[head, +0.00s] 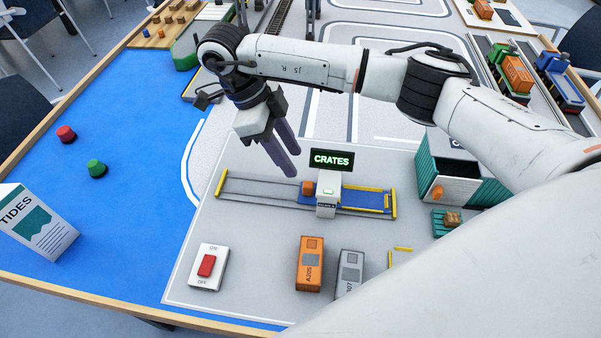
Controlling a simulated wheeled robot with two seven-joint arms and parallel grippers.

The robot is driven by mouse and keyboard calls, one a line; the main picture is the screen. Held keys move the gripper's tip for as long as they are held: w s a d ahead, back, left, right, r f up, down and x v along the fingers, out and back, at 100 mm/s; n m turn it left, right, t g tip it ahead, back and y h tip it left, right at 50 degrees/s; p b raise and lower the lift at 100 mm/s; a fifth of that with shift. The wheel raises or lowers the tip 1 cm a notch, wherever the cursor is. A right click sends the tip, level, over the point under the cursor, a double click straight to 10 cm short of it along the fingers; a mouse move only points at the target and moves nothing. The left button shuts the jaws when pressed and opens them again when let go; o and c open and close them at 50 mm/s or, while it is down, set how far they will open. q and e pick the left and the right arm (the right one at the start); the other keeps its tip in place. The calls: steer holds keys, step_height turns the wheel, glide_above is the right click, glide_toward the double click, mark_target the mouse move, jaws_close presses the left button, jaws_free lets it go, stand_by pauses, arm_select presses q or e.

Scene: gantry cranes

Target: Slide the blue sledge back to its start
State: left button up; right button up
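The blue sledge (362,200) lies on a grey rail track (255,187) on the light board, mostly at the track's right half. An orange block (307,188) sits at its left end. A white gate (327,195) with a green-lit top stands across the track and hides part of the sledge. My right gripper (295,163) hangs above and behind the track, left of the gate. Its two purple-grey fingers are apart with nothing between them, and it appears clear of the sledge. My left gripper is not in view.
A CRATES sign (331,160) stands behind the gate, near my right fingers. In front are a red rocker switch (207,266), an orange container (309,264) and a grey container (349,272). A teal container (452,172) stands to the right. The track's left half is bare.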

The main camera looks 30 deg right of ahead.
mark_target(307, 184)
steer(key=x, duration=0.9)
steer(key=shift+a, duration=0.1)
jaws_close()
